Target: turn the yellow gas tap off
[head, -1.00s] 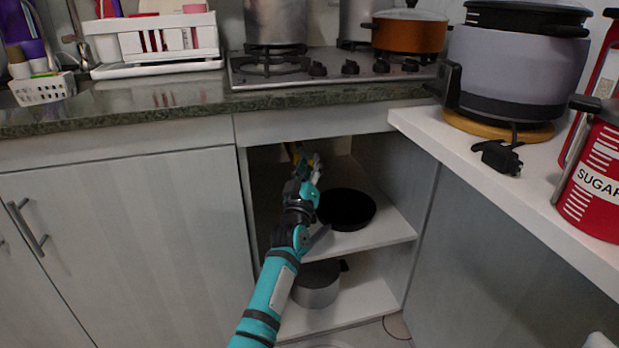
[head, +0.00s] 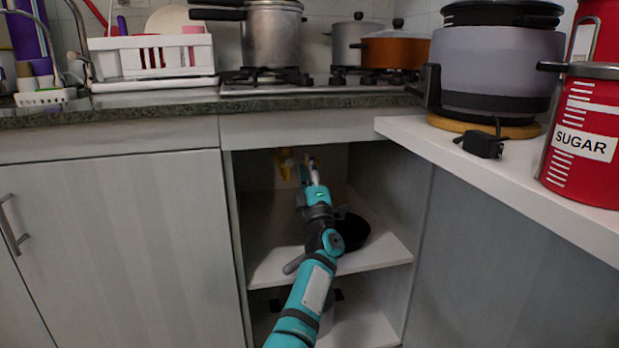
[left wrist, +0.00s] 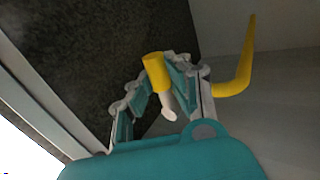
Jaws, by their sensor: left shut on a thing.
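The yellow gas tap (left wrist: 155,70) shows in the left wrist view as a short yellow cylinder on a pale stem, between my left gripper's fingers. A bent yellow pipe (left wrist: 240,75) stands to its right. In the head view, yellow piping (head: 284,163) shows at the back of the open cabinet, just left of my left gripper (head: 309,166). The left gripper is shut on the tap; its fingers partly hide it. The handle's exact angle cannot be told. My right gripper is not in view.
A black pan (head: 353,232) sits on the cabinet shelf (head: 385,250), partly behind my arm. A pot is below it. The cabinet's side walls and the counter edge (head: 300,103) above bound the opening. A white ledge (head: 480,170) juts out at right.

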